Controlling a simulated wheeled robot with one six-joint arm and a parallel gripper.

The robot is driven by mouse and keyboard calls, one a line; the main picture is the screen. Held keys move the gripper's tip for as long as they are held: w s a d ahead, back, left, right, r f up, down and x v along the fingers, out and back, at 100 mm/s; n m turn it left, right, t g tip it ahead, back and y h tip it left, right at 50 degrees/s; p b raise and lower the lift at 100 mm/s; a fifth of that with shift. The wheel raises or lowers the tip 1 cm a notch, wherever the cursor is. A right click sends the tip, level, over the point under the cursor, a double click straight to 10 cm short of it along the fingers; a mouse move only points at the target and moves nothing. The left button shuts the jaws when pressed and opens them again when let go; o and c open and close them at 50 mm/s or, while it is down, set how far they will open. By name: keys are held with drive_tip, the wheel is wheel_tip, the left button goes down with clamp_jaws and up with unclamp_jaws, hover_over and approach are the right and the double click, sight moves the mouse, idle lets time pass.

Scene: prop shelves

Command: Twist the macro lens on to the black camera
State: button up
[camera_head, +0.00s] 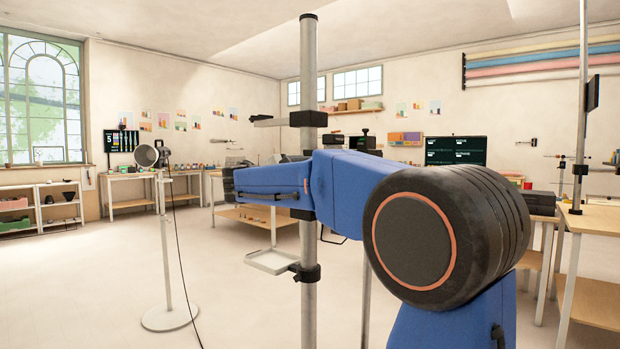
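I cannot make out the macro lens in this view. Small black shapes (364,140) show just above my blue arm near the middle, partly hidden by it. I cannot tell whether one of them is the black camera.
A metal pole (308,210) with clamps and a small white tray (272,262) stands close in front. A round-headed lamp stand (163,250) is at left, its cable trailing. Workbenches line the walls; a wooden table (595,222) is at right. The left floor is mostly clear.

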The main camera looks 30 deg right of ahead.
drive_tip(key=v, duration=1.7)
drive_tip(key=shift+a, duration=0.2)
drive_tip(key=shift+s, duration=0.1)
drive_tip(key=s+d+f+m+g+y, duration=0.1)
drive_tip(key=s+d+f+y, duration=0.3)
drive_tip(key=s+f, duration=0.5)
drive_tip(key=s+d+f+m+g+y, duration=0.1)
drive_tip(key=s+d+f+y, duration=0.25)
drive_tip(key=s+f, duration=0.65)
drive_tip(key=s+a+f+m+y, duration=0.3)
drive_tip(key=s+f, duration=0.4)
drive_tip(key=f, duration=0.3)
drive_tip(key=s+a+f+m+y, duration=0.4)
drive_tip(key=s+a+f+y, duration=0.2)
drive_tip(key=f, duration=0.5)
drive_tip(key=shift+s+a+f+t, duration=0.25)
drive_tip(key=shift+s+a, duration=0.3)
drive_tip(key=shift+s, duration=0.3)
drive_tip(key=shift+r+y, duration=0.1)
drive_tip(key=shift+y, duration=0.15)
